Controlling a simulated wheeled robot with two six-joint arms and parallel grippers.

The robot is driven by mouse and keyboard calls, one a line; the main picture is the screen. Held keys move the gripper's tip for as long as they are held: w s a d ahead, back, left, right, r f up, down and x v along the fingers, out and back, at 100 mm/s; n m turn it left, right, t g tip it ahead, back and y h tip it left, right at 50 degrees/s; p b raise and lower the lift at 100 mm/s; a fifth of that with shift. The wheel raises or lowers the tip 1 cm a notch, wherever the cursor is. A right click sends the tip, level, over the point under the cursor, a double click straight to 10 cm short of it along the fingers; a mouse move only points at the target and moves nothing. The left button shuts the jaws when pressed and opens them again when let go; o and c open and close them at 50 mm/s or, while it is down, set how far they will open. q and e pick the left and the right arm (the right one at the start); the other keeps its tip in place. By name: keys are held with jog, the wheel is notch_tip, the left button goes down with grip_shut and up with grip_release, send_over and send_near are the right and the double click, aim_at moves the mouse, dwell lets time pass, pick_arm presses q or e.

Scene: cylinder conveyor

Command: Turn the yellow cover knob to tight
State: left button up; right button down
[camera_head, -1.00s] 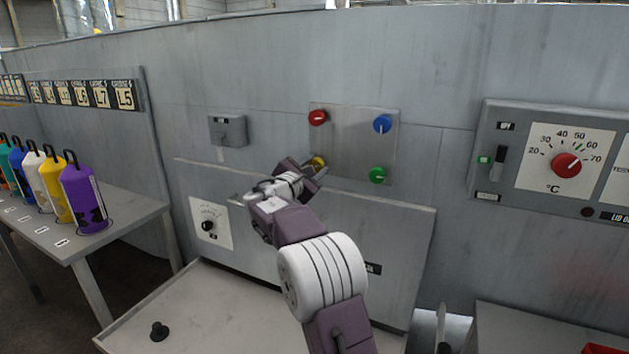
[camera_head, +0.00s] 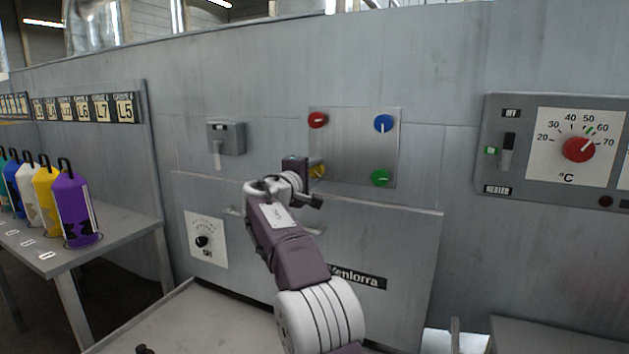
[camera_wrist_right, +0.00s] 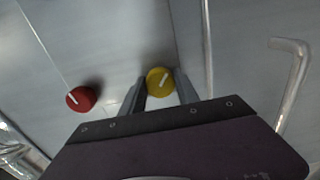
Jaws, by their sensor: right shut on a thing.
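The yellow cover knob (camera_head: 318,172) is at the lower left of a square metal panel (camera_head: 350,150), partly hidden by my right gripper (camera_head: 315,184). In the right wrist view the yellow knob (camera_wrist_right: 160,82) sits between the two fingers of my right gripper (camera_wrist_right: 160,90), which is shut on it. A white line on the knob's face leans a little right of straight up in that view. I can read no tight mark beside it. My left gripper is in neither view.
Red (camera_head: 317,120), blue (camera_head: 383,123) and green (camera_head: 380,178) knobs share the panel. A lever box (camera_head: 226,138) is to the left, a heater dial (camera_head: 578,149) to the right. A bar handle (camera_wrist_right: 292,75) is near the gripper in the wrist view.

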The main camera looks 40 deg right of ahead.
jog(key=m+b, duration=0.1)
jog(key=m, duration=0.1)
jog(key=m+b, duration=0.1)
jog(key=m, duration=0.1)
jog(key=shift+f+m, duration=0.2)
jog(key=shift+m, duration=0.1)
jog(key=m+b, duration=0.1)
jog(key=m, duration=0.3)
jog(key=shift+r+m, duration=0.1)
jog(key=shift+m, duration=0.2)
jog(key=c, duration=0.9)
grip_release()
